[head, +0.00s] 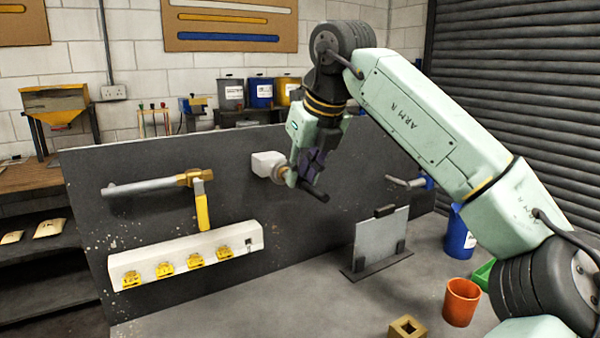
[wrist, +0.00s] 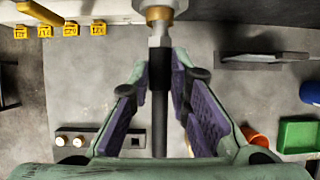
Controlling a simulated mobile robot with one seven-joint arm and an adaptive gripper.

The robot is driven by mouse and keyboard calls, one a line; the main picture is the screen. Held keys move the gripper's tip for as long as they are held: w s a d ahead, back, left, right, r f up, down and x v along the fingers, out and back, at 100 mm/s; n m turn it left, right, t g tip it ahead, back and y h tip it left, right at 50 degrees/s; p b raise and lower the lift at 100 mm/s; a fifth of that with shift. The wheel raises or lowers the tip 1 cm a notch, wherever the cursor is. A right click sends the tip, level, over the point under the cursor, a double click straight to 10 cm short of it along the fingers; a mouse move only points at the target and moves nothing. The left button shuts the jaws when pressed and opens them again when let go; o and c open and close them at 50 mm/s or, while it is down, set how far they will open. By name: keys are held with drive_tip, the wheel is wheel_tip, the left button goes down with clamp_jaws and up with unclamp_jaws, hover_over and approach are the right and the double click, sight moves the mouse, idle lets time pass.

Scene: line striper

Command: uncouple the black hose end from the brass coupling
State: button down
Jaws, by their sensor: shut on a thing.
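The brass coupling (head: 281,173) sticks out from a white block (head: 266,163) on the dark upright panel. In the wrist view the coupling (wrist: 158,14) is at the top centre, with a silver collar below it. The black hose end (head: 314,192) points out from the coupling towards the front right. In the wrist view the hose (wrist: 160,125) runs straight down from the collar, and I see no gap there. My gripper (head: 308,168) is shut on the hose end, its purple-padded fingers (wrist: 166,78) on either side of it. The fingers partly hide the joint in the head view.
Left on the panel are a grey pipe (head: 140,187) with a yellow lever (head: 202,207) and a white strip (head: 185,255) with yellow fittings. A pipe stub (head: 405,182), a plate in a stand (head: 380,240), an orange cup (head: 460,301) and a blue tub (head: 457,235) stand right.

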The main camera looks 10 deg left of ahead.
drive_tip(key=shift+s+d+b, duration=0.6)
drive_tip(key=shift+s+d, duration=0.75)
drive_tip(key=shift+d, duration=0.05)
